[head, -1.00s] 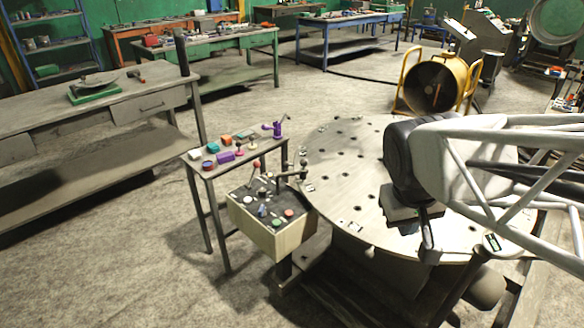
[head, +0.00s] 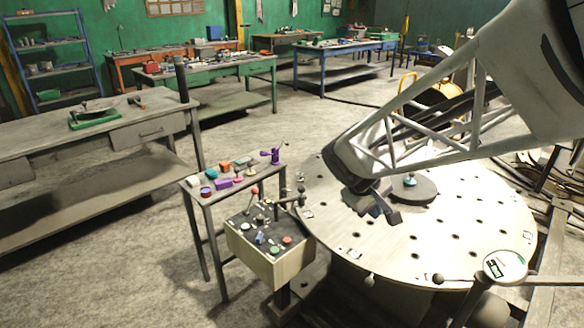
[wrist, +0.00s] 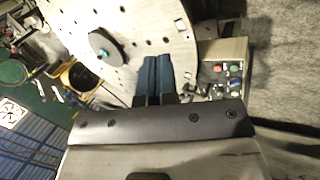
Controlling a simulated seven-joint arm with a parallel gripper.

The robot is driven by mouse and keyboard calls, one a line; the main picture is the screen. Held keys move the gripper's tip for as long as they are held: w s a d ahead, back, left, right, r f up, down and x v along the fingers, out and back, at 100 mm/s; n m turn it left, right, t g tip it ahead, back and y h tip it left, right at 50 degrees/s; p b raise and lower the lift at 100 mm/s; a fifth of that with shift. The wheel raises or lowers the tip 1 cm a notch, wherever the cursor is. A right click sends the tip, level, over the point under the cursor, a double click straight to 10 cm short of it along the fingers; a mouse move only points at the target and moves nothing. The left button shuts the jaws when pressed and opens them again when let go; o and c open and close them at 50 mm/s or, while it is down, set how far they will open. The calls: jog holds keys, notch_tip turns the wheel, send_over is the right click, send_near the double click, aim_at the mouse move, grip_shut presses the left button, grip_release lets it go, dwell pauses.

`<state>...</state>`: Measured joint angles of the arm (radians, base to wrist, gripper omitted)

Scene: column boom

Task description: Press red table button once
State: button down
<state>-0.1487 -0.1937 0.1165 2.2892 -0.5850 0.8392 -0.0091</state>
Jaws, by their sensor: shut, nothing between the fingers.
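A control box (head: 272,262) stands beside the small side table, with a red button (head: 287,240) on its sloped dark top next to a green button (head: 275,251). In the wrist view the red button (wrist: 218,68) and green button (wrist: 235,68) show right of my fingers. My gripper (head: 390,215) is over the left part of the round table, right of the box and clear of the buttons. In the wrist view its dark blue fingers (wrist: 157,62) lie side by side, shut and empty.
The round table (head: 450,250) has holes and carries a dark disc with a teal knob (head: 410,181). A side table (head: 208,192) holds small coloured items. A red-topped lever (head: 255,190) and a dark crank handle (head: 298,192) rise by the control box.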

jog(key=w+a+f+n+h, duration=0.1)
jog(key=w+a+f+n, duration=0.25)
jog(key=w, duration=0.55)
jog(key=n+t, duration=0.5)
jog(key=n, duration=0.5)
send_over(288, 241)
notch_tip(288, 241, down, 23)
jog(key=shift+r+m, duration=0.15)
jog(key=shift+m, duration=0.1)
jog(key=shift+f, duration=0.2)
jog(key=shift+f, duration=4.2)
